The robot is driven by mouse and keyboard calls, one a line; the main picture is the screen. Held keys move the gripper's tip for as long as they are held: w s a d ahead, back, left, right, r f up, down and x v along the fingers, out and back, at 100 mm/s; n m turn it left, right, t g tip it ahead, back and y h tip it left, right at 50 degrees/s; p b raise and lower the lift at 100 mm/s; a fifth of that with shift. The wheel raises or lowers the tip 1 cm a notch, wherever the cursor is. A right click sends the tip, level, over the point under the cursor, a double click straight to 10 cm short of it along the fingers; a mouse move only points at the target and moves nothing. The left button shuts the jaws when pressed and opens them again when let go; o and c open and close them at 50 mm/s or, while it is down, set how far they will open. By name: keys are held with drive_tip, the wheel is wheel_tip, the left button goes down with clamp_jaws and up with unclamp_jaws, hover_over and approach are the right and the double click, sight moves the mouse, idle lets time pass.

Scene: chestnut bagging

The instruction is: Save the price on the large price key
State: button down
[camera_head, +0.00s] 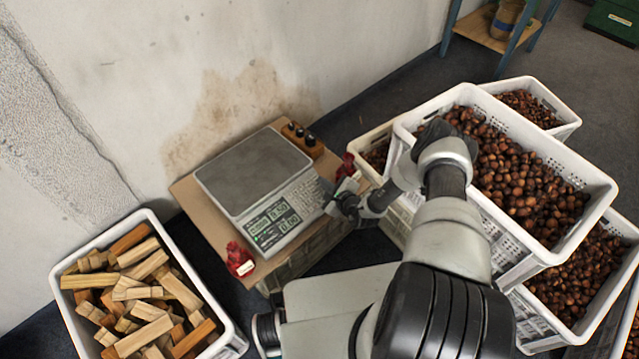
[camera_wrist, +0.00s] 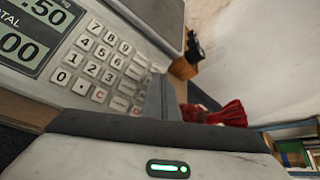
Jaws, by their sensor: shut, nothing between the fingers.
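The grey scale (camera_head: 262,182) stands on a cardboard-topped stand, with lit green displays (camera_head: 272,222) and a keypad (camera_head: 303,196) on its front panel. In the wrist view the keypad (camera_wrist: 103,62) shows white digit keys, further keys to their right and a red-marked C key near the fingers. The labels of the further keys are too small to read, so I cannot tell which is the large price key. My gripper (camera_wrist: 160,97) is shut and empty at the keypad's right end, hiding some keys; I cannot tell whether it touches. The head view shows my gripper (camera_head: 333,200) there too.
A red cloth bag (camera_head: 239,260) with a label sits at the stand's front corner; another red bag (camera_head: 346,166) is behind my gripper. A wooden block with dark knobs (camera_head: 300,137) is behind the scale. Chestnut crates (camera_head: 578,198) stand right, a wood-filled crate (camera_head: 60,290) left.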

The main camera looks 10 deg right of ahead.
drive_tip(key=shift+f, duration=0.3)
drive_tip(key=shift+r, duration=0.1)
idle(0.4)
drive_tip(key=shift+s+r+p, duration=0.15)
drive_tip(key=shift+r+p, duration=0.45)
drive_tip(key=shift+r, duration=0.05)
drive_tip(key=r+p, duration=0.1)
drive_tip(key=s+r+p, duration=0.1)
drive_tip(key=r+p, duration=0.1)
drive_tip(key=d+r+p, duration=0.1)
drive_tip(key=shift+s+r+p, duration=0.15)
drive_tip(key=shift+r+p, duration=0.2)
idle(2.4)
